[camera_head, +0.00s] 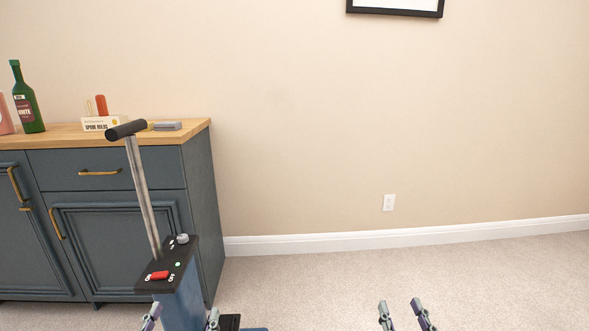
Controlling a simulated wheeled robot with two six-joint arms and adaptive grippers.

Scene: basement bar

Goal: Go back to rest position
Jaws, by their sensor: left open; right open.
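My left gripper (182,318) shows at the bottom edge of the head view, left of centre. Its two fingertips are wide apart, with nothing seen held between them. My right gripper (402,313) shows at the bottom edge, right of centre. Its fingertips are also apart and no object shows between them.
A dark blue-grey cabinet (205,200) with a wooden top stands at the left. On it are a green bottle (27,105), a small white box (98,123) and a flat grey item (167,126). Carpet (500,275) is clear at the right, up to the beige wall (300,120).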

